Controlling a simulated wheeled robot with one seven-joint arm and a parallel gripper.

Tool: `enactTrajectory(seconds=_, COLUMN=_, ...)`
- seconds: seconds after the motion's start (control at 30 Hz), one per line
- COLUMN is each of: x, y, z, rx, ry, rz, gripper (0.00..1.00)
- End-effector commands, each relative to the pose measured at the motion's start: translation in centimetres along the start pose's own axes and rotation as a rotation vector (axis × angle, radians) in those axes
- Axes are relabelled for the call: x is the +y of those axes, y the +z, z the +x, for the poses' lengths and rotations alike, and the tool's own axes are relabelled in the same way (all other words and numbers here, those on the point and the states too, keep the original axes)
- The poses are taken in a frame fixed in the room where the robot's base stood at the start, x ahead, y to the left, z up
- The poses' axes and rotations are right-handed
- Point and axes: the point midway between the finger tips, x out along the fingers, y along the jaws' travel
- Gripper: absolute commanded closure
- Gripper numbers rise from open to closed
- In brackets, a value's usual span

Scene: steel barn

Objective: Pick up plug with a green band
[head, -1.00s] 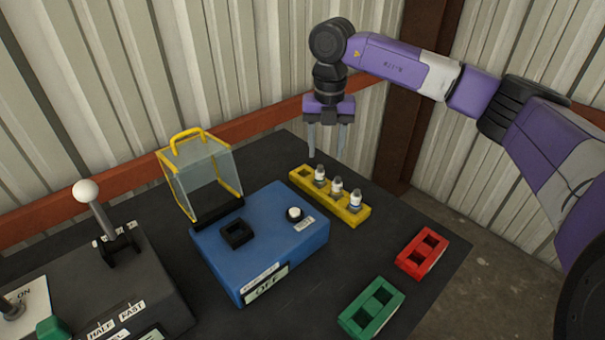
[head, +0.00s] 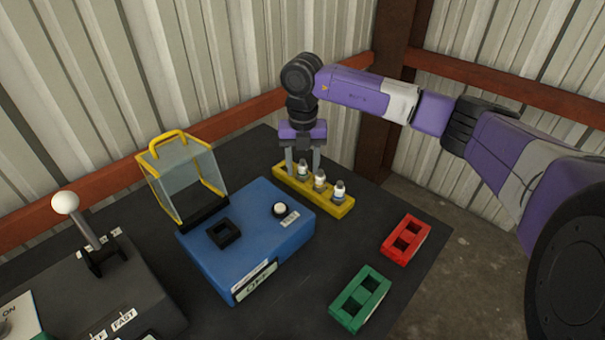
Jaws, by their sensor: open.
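Three small white plugs with grey tips stand in a row in a yellow rack. The far plug (head: 303,169) has a band too small to make out, so I cannot tell whether it is green. The middle plug (head: 320,181) has a brownish band and the near plug (head: 340,191) a bluish one. My gripper (head: 303,175) points down, open, with one finger on each side of the far plug as seen from here. I cannot tell whether the fingers touch it. The yellow rack (head: 334,208) has its far end partly hidden by my fingers.
A blue box (head: 255,243) with a white button and a clear yellow-framed cover (head: 183,178) stands left of the rack. A green two-hole block (head: 361,299) and a red one (head: 406,239) lie nearer. A grey lever box (head: 120,290) is at lower left.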

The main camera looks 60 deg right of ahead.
Motion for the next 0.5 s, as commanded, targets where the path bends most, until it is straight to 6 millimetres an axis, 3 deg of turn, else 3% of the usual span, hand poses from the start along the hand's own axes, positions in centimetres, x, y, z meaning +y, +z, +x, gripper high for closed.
enactTrajectory(seconds=0.07, x=0.00, y=0.01, z=-0.02, rx=0.000, ry=0.000, rz=0.000, gripper=0.51)
enactTrajectory(seconds=0.3, x=0.00, y=0.01, z=-0.05, rx=0.000, ry=0.000, rz=0.000, gripper=0.98)
enactTrajectory(seconds=0.5, x=0.01, y=0.02, z=-0.08, rx=-0.001, ry=0.000, rz=0.000, gripper=1.00)
